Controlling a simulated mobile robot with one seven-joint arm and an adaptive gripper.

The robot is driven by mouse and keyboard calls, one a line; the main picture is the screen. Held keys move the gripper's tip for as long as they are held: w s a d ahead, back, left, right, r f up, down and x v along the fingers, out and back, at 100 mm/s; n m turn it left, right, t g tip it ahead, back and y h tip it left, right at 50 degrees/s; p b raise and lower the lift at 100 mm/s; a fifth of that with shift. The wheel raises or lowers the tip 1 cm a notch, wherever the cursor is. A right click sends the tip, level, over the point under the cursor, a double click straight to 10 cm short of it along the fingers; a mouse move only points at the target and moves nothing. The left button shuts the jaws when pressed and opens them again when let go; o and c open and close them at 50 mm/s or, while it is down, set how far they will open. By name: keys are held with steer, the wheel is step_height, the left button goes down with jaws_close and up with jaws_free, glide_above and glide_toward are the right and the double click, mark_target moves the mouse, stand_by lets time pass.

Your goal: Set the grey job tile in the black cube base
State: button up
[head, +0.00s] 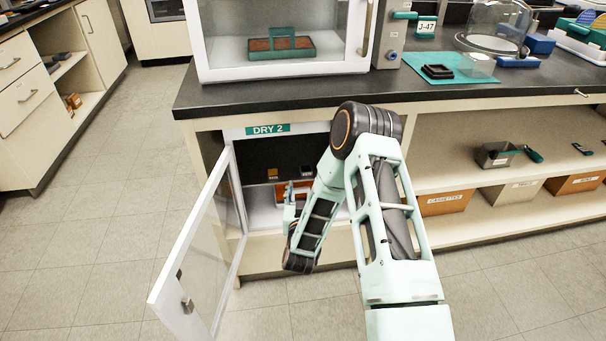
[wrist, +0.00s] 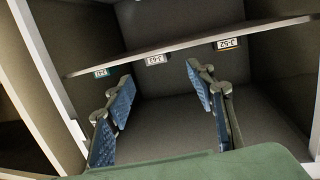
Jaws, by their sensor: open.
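The black cube base (head: 438,71) looks like a dark square frame lying on the teal mat on the bench top, below the J-47 sign. My gripper (head: 290,196) is at the open mouth of the DRY 2 cabinet, far below and left of the base. In the wrist view my gripper (wrist: 160,82) is open, its blue pads apart with nothing between them. Small labelled pieces sit along the cabinet's shelf: one with an orange edge (wrist: 228,43), one with a pale edge (wrist: 156,59), one with a teal edge (wrist: 101,73). I cannot tell which, if any, is the grey job tile.
The cabinet's glass door (head: 198,262) stands open to the left of my gripper. The shelf (wrist: 175,48) crosses the cabinet ahead of the fingers. A glass enclosure (head: 285,45) and a grey control unit (head: 389,38) stand on the bench. The floor at left is clear.

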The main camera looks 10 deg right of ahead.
mark_target(306, 172)
steer(key=b+x, duration=0.1)
steer(key=x, duration=0.3)
steer(key=b+x, duration=0.1)
steer(key=x, duration=0.3)
steer(key=shift+w+d+r, duration=0.1)
steer(key=shift+w+r, duration=0.1)
steer(key=c, duration=1.1)
steer(key=shift+r, duration=0.15)
steer(key=shift+r, duration=0.2)
steer(key=r, duration=0.1)
steer(key=r+p, duration=0.1)
steer(key=r, duration=0.1)
steer(key=shift+s+a+r, duration=0.2)
steer(key=shift+a+r, duration=0.05)
steer(key=s+a+r+p, duration=0.4)
steer(key=s+a+r, duration=0.4)
steer(key=s+r, duration=0.1)
steer(key=shift+s, duration=0.9)
